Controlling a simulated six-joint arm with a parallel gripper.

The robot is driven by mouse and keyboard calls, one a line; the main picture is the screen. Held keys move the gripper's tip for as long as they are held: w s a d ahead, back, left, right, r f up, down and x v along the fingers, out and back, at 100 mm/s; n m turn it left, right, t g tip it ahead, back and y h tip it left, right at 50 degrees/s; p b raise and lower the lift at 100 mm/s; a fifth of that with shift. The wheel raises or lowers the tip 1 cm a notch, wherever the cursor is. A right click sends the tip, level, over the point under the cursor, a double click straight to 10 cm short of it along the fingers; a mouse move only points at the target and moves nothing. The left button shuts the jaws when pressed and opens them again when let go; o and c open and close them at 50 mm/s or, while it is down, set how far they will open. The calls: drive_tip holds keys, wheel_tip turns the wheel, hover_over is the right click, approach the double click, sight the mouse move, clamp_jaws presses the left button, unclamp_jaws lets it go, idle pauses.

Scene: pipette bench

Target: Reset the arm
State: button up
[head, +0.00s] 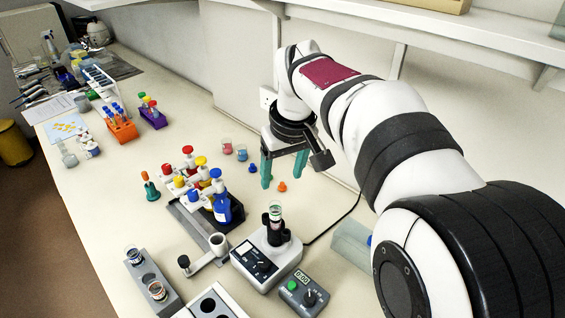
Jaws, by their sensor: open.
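My gripper (284,171) has two teal fingers pointing down. They stand apart with nothing between them, above the bench (318,211) near the wall. My white arm reaches in from the right of the head view. A small orange piece (282,187) and a small blue piece (252,168) lie near the fingers. I cannot tell how high the fingertips are above the bench.
Colored-cap bottles (222,204) stand left of my gripper, and small beakers (227,147) stand behind them. A vortex-like device (265,257) with a cable and a timer box (304,295) stand in front. A shelf (480,55) runs above.

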drive_tip(key=s+d+f+m+g, duration=0.1)
drive_tip(key=s+d+f+m, duration=0.1)
drive_tip(key=s, duration=0.8)
drive_tip(key=s+d+f+m+g, duration=0.1)
drive_tip(key=s+d+f+m, duration=0.1)
drive_tip(key=s+m, duration=0.3)
drive_tip(key=s+d+f+m, duration=0.2)
drive_tip(key=s+f+m, duration=0.1)
drive_tip(key=s, duration=1.1)
drive_tip(key=shift+s+d+f+m+g+y, duration=0.15)
drive_tip(key=shift+s+f+m+g+y, duration=0.2)
drive_tip(key=shift+f, duration=0.45)
